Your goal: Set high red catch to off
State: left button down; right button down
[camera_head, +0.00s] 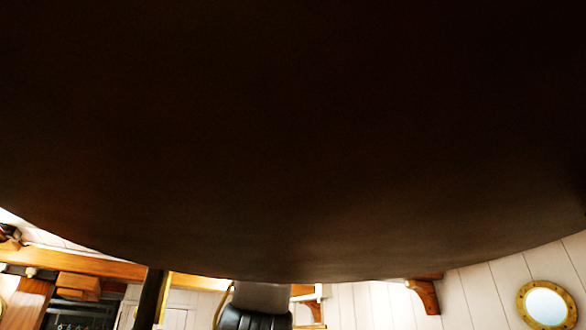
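I do not see the high red catch in the head view. A large dark surface (290,140) fills most of the picture, very close to the camera, and hides what lies behind it. I cannot tell what it is. Neither of my grippers can be made out. A grey and black ribbed part (256,318) shows at the bottom middle, and I cannot tell whether it is mine.
A brass-rimmed porthole (547,305) sits in the white plank wall (470,292) at the lower right. A wooden bracket (427,295) is left of it. A wooden beam (90,264) runs along the lower left, near a dark post (149,300).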

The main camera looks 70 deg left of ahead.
pick_arm(q)
jog(key=shift+s+d+r, duration=0.2)
jog(key=shift+r, duration=0.1)
pick_arm(e)
jog(key=shift+r, duration=0.2)
pick_arm(q)
jog(key=c, duration=1.3)
grip_release()
jog(key=shift+d, duration=0.1)
jog(key=shift+o, duration=1.3)
pick_arm(e)
jog(key=shift+w+d, duration=0.1)
jog(key=shift+w, duration=0.05)
pick_arm(q)
jog(key=shift+w+f, duration=0.1)
pick_arm(e)
jog(key=shift+f, duration=0.1)
